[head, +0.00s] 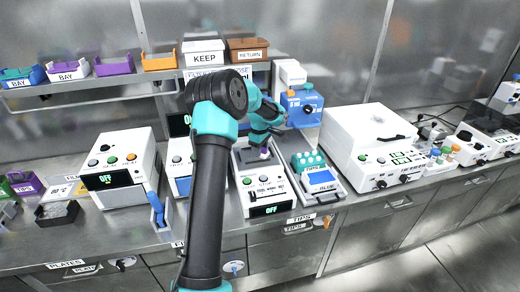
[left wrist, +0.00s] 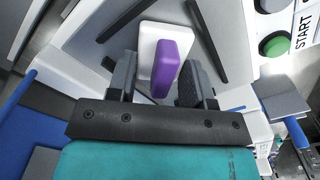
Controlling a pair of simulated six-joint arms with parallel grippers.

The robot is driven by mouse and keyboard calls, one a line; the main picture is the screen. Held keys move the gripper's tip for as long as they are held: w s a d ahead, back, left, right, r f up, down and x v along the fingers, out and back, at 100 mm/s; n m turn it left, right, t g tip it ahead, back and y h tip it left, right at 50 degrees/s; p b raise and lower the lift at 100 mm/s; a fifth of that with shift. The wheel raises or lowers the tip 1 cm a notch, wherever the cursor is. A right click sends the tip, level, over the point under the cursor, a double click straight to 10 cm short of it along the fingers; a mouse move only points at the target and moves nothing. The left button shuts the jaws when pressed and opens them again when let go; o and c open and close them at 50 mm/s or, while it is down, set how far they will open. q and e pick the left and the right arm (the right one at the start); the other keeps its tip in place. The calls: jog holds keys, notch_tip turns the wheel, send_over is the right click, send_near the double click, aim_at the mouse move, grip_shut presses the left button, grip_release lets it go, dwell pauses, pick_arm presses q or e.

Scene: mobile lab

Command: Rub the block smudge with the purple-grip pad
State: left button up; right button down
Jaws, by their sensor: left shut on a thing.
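My left gripper (head: 263,150) reaches over the white instrument (head: 265,192) with the dark OFF display in the middle of the bench. In the left wrist view the left gripper (left wrist: 158,82) is shut on the purple grip (left wrist: 173,66) of a pad. The pad's white base (left wrist: 148,42) shows beyond the grip, over a pale surface. I cannot tell whether the pad touches that surface. No smudge can be made out; the gripper and pad hide part of the instrument's top. My right gripper is not in view.
Another OFF instrument (head: 122,170) stands to the left. A shelf behind holds KEEP (head: 204,53) and RETURN (head: 247,50) boxes. The bench is crowded.

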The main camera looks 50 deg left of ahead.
aim_at(252, 156)
pick_arm(q)
jog(key=shift+s+a+f, duration=0.1)
jog(key=shift+s+a, duration=0.35)
jog(key=shift+s, duration=0.35)
jog(key=shift+s+a, duration=0.4)
jog(key=shift+s, duration=0.35)
jog(key=shift+s+a, duration=0.1)
jog(key=shift+s, duration=0.1)
jog(key=shift+s+a, duration=0.35)
jog(key=shift+s, duration=0.25)
jog(key=shift+s+a, duration=0.3)
jog(key=shift+s, duration=0.3)
jog(key=shift+s+r, duration=0.1)
jog(key=shift+r, duration=0.1)
jog(key=shift+w+d, duration=0.15)
jog(key=shift+w, duration=0.05)
grip_shut()
jog(key=shift+w+d, duration=0.3)
jog(key=shift+w, duration=0.3)
jog(key=shift+w+d, duration=0.3)
jog(key=shift+w, duration=0.25)
jog(key=shift+w+d, duration=0.1)
jog(key=shift+w, duration=0.05)
